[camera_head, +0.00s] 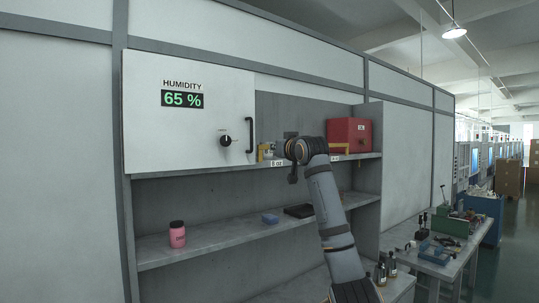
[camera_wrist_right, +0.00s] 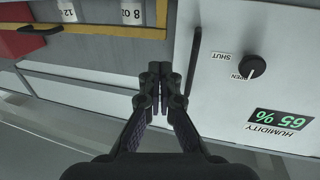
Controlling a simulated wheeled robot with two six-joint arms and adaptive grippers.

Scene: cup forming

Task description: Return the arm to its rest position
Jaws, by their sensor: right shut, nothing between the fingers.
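My right arm (camera_head: 332,215) rises from the bottom of the head view, bent at its top in front of the upper shelf. My right gripper (camera_head: 291,137) is partly hidden there by its own wrist. In the right wrist view the gripper (camera_wrist_right: 161,88) has its dark fingers together, with nothing between them. That view is upside down. The gripper is beside the white humidity cabinet (camera_head: 160,125) and its black handle (camera_head: 249,135). The left gripper is not in view.
Dark bottles (camera_head: 386,268) stand at the lower right.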

